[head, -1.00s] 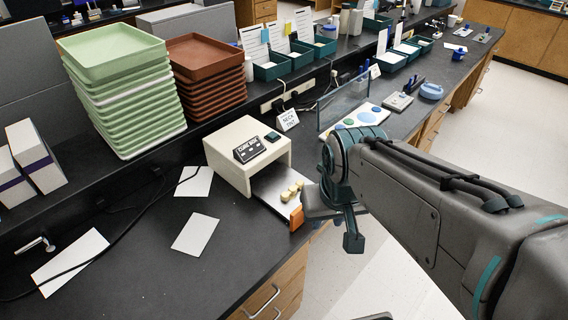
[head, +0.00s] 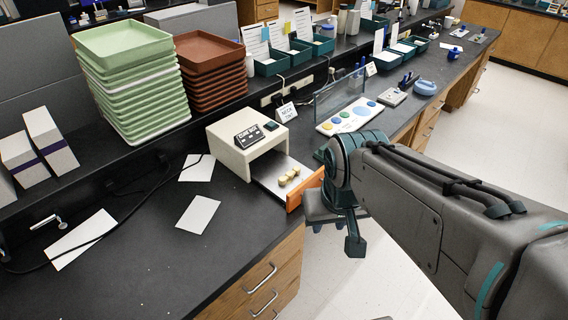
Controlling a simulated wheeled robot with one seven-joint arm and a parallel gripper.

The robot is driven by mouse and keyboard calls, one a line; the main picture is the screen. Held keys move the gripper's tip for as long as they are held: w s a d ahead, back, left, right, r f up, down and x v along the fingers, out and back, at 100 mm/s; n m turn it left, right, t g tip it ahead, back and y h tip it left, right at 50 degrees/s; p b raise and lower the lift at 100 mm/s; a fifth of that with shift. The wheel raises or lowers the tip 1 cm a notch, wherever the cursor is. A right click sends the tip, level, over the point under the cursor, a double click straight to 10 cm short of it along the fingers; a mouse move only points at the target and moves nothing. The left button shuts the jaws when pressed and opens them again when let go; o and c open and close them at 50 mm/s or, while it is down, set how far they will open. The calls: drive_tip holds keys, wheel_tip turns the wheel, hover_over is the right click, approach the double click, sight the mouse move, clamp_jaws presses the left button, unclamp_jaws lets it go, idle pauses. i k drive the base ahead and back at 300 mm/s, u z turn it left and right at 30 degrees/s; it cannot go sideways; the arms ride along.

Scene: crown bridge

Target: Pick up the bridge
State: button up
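The bridge (head: 288,177) is a small cream, lumpy piece. It lies on the grey pull-out tray (head: 268,171) of a cream box marked as a cure box (head: 228,153). The tray is out and has an orange front (head: 304,190). My gripper (head: 355,240) hangs at the end of my arm, to the right of the tray and lower in the picture, apart from the bridge.
Green trays (head: 130,85) and brown trays (head: 212,75) are stacked behind the box. White sheets (head: 198,214) lie on the black bench (head: 150,262) at left. A clear upright panel (head: 340,95) and a white palette (head: 350,116) stand beyond my wrist.

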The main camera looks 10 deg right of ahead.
sight(289, 175)
drive_tip(key=u, duration=0.4)
drive_tip(key=k, duration=1.35)
drive_tip(key=z, duration=0.45)
drive_tip(key=i, duration=0.6)
drive_tip(key=z, duration=0.55)
drive_tip(key=i, duration=0.75)
drive_tip(key=u, duration=0.7)
drive_tip(key=i, duration=0.6)
drive_tip(key=u, duration=0.5)
